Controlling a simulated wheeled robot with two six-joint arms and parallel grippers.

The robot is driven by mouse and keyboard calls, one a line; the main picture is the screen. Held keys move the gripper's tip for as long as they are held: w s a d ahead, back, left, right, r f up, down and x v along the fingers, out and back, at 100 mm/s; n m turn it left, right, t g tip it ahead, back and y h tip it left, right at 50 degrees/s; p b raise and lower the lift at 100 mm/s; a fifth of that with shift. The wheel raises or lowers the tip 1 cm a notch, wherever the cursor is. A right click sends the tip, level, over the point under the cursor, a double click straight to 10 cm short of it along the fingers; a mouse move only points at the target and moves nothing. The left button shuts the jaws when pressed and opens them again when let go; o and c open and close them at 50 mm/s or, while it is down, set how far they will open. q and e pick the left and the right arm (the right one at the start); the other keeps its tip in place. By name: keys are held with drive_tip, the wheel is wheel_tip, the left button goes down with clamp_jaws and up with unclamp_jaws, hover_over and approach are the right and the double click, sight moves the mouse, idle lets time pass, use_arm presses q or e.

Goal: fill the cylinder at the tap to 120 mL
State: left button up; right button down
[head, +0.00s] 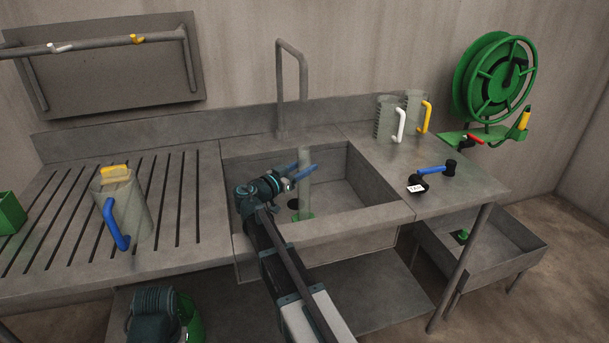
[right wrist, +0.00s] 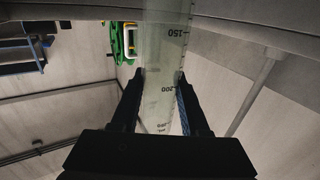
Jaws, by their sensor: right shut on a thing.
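A clear, slender measuring cylinder (head: 305,198) with a green base stands upright, or is held upright, over the sink (head: 345,190); I cannot tell whether its base touches the sink floor. My right gripper (head: 302,172) is shut on its upper part. In the right wrist view the cylinder (right wrist: 162,65) shows marks 150 and 200 between my fingers (right wrist: 163,85). No water level can be made out. The grey gooseneck tap (head: 291,75) stands behind the sink, its spout above the cylinder in the picture; no stream shows. My left gripper does not show.
A blue-handled lever (head: 431,170) and a white tag (head: 416,188) are on the right counter. Clear jugs with white (head: 400,124) and yellow (head: 427,116) handles stand behind. A blue-handled jug (head: 128,208) stands on the slotted drainboard (head: 60,250). A green hose reel (head: 495,80) hangs right.

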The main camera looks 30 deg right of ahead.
drive_tip(key=shift+f, duration=0.2)
drive_tip(key=shift+c, duration=2)
unclamp_jaws()
drive_tip(key=shift+r, duration=0.2)
drive_tip(key=v, duration=1.2)
